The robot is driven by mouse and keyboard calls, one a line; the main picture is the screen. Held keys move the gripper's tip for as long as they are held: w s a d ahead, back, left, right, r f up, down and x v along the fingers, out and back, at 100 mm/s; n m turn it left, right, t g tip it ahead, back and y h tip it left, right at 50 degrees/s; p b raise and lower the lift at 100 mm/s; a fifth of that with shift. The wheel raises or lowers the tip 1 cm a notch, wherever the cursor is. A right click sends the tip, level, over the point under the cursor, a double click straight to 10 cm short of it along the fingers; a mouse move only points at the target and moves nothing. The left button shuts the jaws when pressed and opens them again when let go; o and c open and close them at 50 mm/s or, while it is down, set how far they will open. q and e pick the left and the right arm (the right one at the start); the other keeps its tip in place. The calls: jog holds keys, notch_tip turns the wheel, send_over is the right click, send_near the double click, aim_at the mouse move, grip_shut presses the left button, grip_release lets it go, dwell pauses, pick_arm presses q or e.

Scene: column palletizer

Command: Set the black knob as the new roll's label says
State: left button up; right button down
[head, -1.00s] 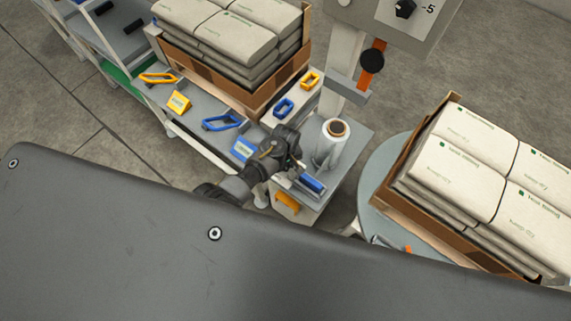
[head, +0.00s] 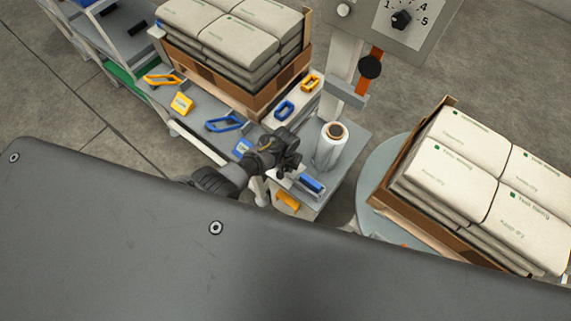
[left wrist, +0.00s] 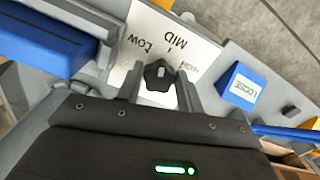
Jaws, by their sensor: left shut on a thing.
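In the left wrist view a black knob (left wrist: 159,76) sits on a pale plate (left wrist: 150,32) lettered "Low", "MID" and a third word partly hidden by a finger. My left gripper (left wrist: 160,88) has its fingers on either side of the knob and is shut on it. In the head view the left gripper (head: 290,166) is over the small grey stand (head: 345,150), and the knob there is hidden. A wrapped roll (head: 329,150) stands upright on that stand, right of the gripper. I cannot read a label on it. My right gripper is not in view.
Another black knob (head: 401,19) is on a numbered grey panel (head: 425,40) at the top. A blue block (left wrist: 240,88) reads "LOOSE". Blue and yellow handles lie on the left bench (head: 200,107). Stacked bags (head: 240,40) stand behind; more bags (head: 455,175) are at right.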

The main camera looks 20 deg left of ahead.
pick_arm(q)
jog(key=shift+w+r+m, duration=0.1)
jog(key=shift+m, duration=1.6)
jog(key=o, duration=1)
notch_tip(320, 180, up, 11)
jog(key=p, duration=0.3)
